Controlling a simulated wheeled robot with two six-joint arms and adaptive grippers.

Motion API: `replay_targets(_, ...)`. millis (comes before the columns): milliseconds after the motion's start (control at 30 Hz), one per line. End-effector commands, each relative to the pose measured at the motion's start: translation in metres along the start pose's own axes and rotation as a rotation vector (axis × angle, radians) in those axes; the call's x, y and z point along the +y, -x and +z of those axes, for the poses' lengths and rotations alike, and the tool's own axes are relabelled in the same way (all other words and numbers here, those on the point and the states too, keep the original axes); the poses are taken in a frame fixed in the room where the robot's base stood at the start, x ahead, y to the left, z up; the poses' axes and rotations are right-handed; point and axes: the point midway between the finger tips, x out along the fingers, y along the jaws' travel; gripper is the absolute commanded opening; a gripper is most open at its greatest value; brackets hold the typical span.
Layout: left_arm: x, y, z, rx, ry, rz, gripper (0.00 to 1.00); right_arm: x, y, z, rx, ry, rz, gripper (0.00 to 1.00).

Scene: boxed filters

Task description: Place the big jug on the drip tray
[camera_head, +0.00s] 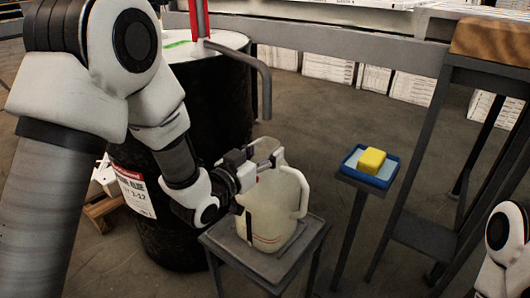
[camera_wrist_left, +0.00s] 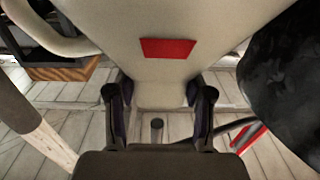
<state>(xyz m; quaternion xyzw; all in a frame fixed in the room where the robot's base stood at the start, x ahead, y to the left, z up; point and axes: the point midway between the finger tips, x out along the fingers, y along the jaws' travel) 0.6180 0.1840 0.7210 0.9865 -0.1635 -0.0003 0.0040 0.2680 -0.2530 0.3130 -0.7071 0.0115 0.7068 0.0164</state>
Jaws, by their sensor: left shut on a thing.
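The big jug (camera_head: 272,218) is cream-coloured and upright, with its handle on the right. It is over a small grey stand whose square top looks like the drip tray (camera_head: 259,264); I cannot tell whether its base touches. My left gripper (camera_head: 262,168) is shut on the jug's upper part. In the left wrist view, the jug (camera_wrist_left: 150,18) with a red patch fills the top middle, between the fingers of my left gripper (camera_wrist_left: 160,100). Only a piece of my right arm shows at the right edge; its gripper is out of view.
A black drum (camera_head: 215,95) with a red pump and grey spout (camera_head: 264,82) stands behind and left of the jug. A blue tray (camera_head: 347,167) with a yellow sponge (camera_head: 372,160) is on a thin stand to the right. A tall metal frame (camera_head: 425,150) stands further right.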

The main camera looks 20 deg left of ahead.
Motion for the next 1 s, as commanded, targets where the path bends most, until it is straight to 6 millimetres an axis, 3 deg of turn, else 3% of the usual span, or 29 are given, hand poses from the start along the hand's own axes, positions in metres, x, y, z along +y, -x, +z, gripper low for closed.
replay_targets(33,0.0,0.0,0.002,0.002,0.0,0.0,0.0,0.0,-0.002,0.0,0.0,0.0,0.0,0.4)
replay_targets(67,0.0,0.0,0.003,-0.001,0.0,0.0,0.55,0.0,-0.002,0.0,0.0,0.0,0.0,0.4)
replay_targets(100,0.0,0.0,0.002,-0.001,0.0,0.0,0.69,0.0,-0.001,0.0,0.0,0.0,0.0,0.4)
replay_targets(133,0.0,0.0,0.002,-0.001,0.0,0.0,0.77,0.0,-0.001,0.0,0.0,0.0,0.0,0.4)
replay_targets(567,-0.001,0.007,-0.001,-0.002,0.001,-0.001,0.77,0.0,0.003,0.0,0.0,0.0,0.0,0.4)
replay_targets(667,-0.001,0.026,-0.003,-0.003,0.004,-0.003,0.77,0.0,0.008,0.0,0.0,0.0,0.0,0.4)
replay_targets(833,-0.001,0.074,-0.003,-0.003,0.009,-0.005,0.77,0.0,0.018,0.0,0.0,0.0,0.0,0.4)
replay_targets(900,0.0,0.075,-0.012,-0.007,0.002,0.003,0.77,0.0,0.045,0.001,-0.001,0.0,0.0,0.4)
replay_targets(1000,0.0,0.08,-0.011,-0.008,0.002,0.006,0.77,-0.001,0.07,0.0,0.001,0.0,0.0,0.4)
